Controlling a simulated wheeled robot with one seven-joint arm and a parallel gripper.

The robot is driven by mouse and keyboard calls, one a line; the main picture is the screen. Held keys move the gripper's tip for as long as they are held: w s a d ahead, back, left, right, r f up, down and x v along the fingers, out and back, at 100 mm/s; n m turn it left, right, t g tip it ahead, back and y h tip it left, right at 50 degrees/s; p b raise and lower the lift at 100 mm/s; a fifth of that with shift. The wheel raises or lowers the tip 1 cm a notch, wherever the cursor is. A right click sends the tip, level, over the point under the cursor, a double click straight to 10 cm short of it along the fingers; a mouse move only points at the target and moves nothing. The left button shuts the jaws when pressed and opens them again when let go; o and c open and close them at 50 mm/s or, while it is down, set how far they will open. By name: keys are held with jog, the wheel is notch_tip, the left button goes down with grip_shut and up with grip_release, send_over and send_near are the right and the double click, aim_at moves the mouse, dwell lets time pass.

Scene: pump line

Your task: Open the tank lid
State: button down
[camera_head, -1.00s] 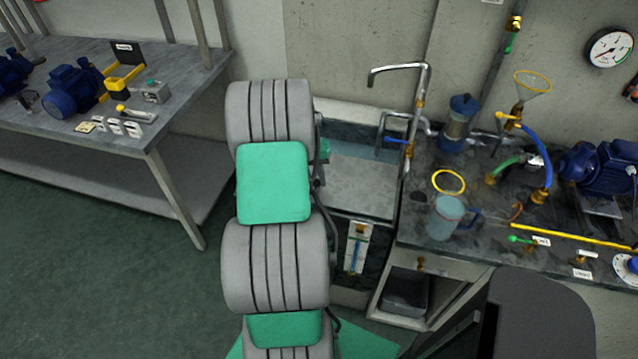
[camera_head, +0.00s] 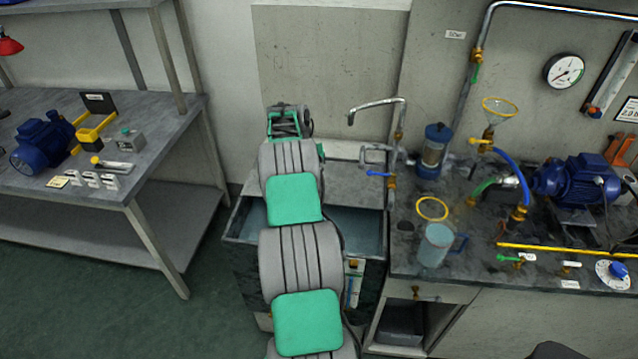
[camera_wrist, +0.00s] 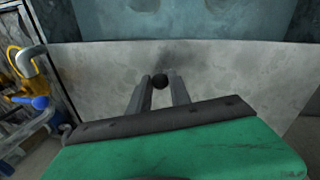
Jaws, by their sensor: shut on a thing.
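The tank lid (camera_head: 350,183) is a pale grey plate over the back part of the tank (camera_head: 238,222) in the head view. The front part of the tank is uncovered and its blue-grey inside (camera_head: 362,228) shows. In the wrist view, my gripper (camera_wrist: 160,82) is shut on the lid's small dark knob (camera_wrist: 160,80), one finger on each side. The pale lid (camera_wrist: 95,75) spreads around the fingers, with a bluish surface beyond its edge. My arm hides the middle of the lid and the fingers in the head view.
A curved spout (camera_head: 375,105) and a blue-handled valve (camera_head: 378,173) stand at the tank's right. The right bench holds a jug (camera_head: 436,246), a filter (camera_head: 434,150) and a blue pump (camera_head: 580,180). A workbench (camera_head: 165,130) stands at the left.

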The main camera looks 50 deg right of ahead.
jog(key=c, duration=1.2)
grip_release()
notch_tip(320, 180, up, 8)
jog(key=w, duration=0.1)
jog(key=shift+a+f, duration=0.15)
jog(key=shift+a, duration=0.3)
